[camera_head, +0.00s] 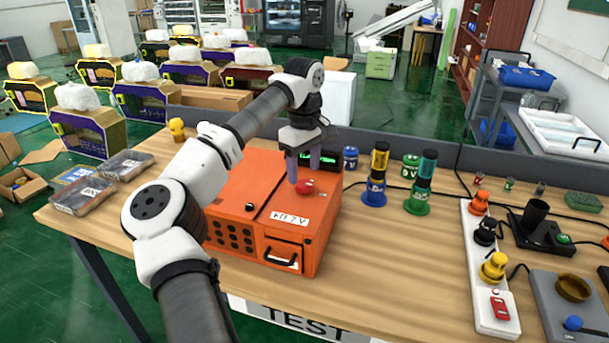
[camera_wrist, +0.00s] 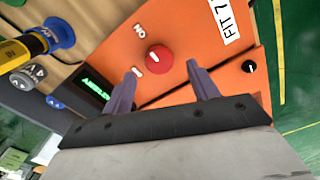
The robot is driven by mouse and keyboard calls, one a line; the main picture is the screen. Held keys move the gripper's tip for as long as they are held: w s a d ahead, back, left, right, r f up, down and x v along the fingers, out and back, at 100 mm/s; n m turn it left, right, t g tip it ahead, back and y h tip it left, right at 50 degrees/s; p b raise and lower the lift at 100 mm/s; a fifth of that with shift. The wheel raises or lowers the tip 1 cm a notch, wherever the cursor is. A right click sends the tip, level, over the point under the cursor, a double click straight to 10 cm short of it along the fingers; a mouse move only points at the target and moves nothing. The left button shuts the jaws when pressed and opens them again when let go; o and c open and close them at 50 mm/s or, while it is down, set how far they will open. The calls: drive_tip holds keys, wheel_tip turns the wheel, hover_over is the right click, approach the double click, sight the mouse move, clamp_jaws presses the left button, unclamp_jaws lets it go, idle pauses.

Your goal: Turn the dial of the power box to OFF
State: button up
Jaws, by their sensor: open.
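The power box (camera_head: 240,195) is orange and stands on the wooden table. Its red round dial (camera_head: 304,187) is on the top face and also shows in the wrist view (camera_wrist: 159,60). A pale mark on the dial lies left of its middle; its exact setting is hard to tell. An ON label (camera_wrist: 139,29) is printed near the dial, upside down in the wrist view. A small white label (camera_wrist: 137,71) beside the dial is unreadable. My gripper (camera_head: 303,176) is open above the dial. Its two purple fingertips (camera_wrist: 162,69) appear on either side of it; contact cannot be told.
A green-lit display (camera_wrist: 94,90) and a small black knob (camera_wrist: 249,66) are also on the box. Yellow-and-blue (camera_head: 377,175) and green (camera_head: 421,182) bottles stand right of the box. A white power strip (camera_head: 489,265) lies further right. The table front has free room.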

sight(304, 183)
drive_tip(key=shift+f, duration=1.8)
drive_tip(key=c, duration=1)
